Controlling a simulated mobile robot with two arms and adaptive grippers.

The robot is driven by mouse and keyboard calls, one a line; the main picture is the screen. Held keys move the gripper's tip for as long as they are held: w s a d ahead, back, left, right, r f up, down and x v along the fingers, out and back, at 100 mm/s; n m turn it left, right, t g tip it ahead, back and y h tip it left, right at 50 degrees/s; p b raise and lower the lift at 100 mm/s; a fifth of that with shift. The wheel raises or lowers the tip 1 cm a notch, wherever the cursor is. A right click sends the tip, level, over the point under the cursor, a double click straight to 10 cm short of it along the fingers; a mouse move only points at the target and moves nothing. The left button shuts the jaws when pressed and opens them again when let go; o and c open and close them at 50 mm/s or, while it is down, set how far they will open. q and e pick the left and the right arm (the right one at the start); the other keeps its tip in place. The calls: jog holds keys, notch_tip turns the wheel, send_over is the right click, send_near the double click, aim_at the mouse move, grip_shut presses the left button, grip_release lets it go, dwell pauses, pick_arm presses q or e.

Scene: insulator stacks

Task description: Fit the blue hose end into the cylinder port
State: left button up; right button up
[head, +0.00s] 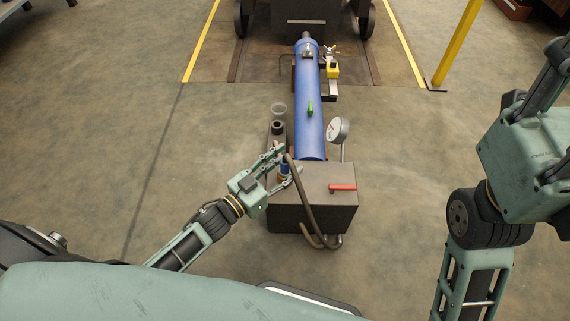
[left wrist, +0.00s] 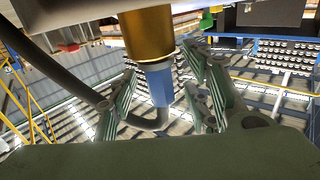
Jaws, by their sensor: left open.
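The blue hose end (head: 284,170) stands at the left side of the dark pump box (head: 312,190), with the dark hose (head: 303,200) looping beside it. My left gripper (head: 288,160) is open, its fingers on either side of the hose end. In the left wrist view the blue hose end (left wrist: 159,86) sits between the open fingers of my left gripper (left wrist: 160,75), with a brass-coloured collar (left wrist: 148,34) against it. I cannot tell whether a finger touches it. The long blue cylinder (head: 308,85) lies beyond the box; its port is not clearly distinguishable. My right gripper is out of view.
A gauge (head: 338,130) stands at the box's back right, and a red lever (head: 342,187) is on the box. A green piece (head: 310,108) is on the cylinder. A clear cup (head: 278,110) is left of the cylinder. A yellow post (head: 457,45) stands right; the floor between is clear.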

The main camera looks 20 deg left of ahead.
pick_arm(q)
jog(key=shift+s+a, duration=0.1)
jog(key=shift+s, duration=0.1)
jog(key=v, duration=1.1)
jog(key=shift+s+a, duration=0.15)
jog(key=shift+s, duration=0.1)
